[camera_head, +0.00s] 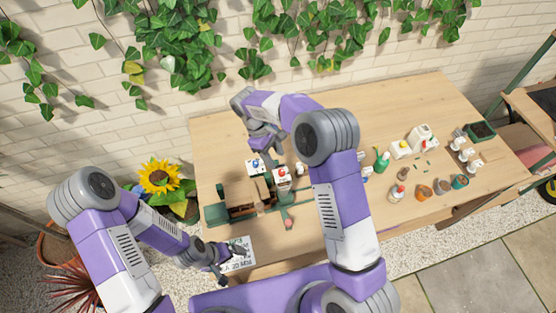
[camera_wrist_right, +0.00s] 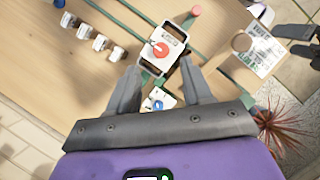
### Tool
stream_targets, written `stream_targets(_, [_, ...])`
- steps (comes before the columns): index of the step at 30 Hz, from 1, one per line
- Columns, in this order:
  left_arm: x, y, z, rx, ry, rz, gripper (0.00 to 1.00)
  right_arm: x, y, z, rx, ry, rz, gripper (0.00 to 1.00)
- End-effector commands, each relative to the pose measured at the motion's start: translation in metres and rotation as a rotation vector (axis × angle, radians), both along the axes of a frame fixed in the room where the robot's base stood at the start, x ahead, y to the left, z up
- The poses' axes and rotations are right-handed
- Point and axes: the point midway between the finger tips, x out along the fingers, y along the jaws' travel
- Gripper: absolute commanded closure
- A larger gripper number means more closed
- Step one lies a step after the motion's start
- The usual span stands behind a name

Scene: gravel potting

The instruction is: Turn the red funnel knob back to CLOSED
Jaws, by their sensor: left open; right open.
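The red knob (camera_wrist_right: 160,49) sits on a white funnel box (camera_wrist_right: 172,38) with small print and a pale pointer beside the knob. In the head view the white box (camera_head: 282,184) stands on the green frame on the table, its knob small and red on top. In the head view my right gripper (camera_head: 268,148) is over the table behind the box. My left gripper (camera_head: 238,252) is open near the front edge, over a printed sheet. The knob's lettering is unreadable.
A printed sheet (camera_head: 236,260) lies at the table's front left. Small bottles and pots (camera_head: 424,192) stand on the right.

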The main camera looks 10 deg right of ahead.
Motion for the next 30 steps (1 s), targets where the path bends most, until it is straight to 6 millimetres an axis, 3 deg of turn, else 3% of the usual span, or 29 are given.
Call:
stream_targets(9, [0.000, 0.000, 0.005, 0.000, 0.000, 0.000, 0.00, -0.013, -0.014, -0.045, 0.000, 0.003, -0.001, 0.50])
stream_targets(21, [0.000, 0.000, 0.006, 0.000, -0.001, 0.000, 0.00, -0.016, -0.017, -0.056, 0.001, 0.001, -0.002, 0.50])
stream_targets(23, [0.000, 0.000, 0.006, 0.000, -0.001, 0.000, 0.00, -0.016, -0.017, -0.056, 0.001, 0.001, -0.002, 0.56])
stream_targets(30, [0.000, 0.000, 0.006, 0.000, -0.001, 0.000, 0.00, -0.016, -0.017, -0.056, 0.002, 0.000, -0.002, 0.93])
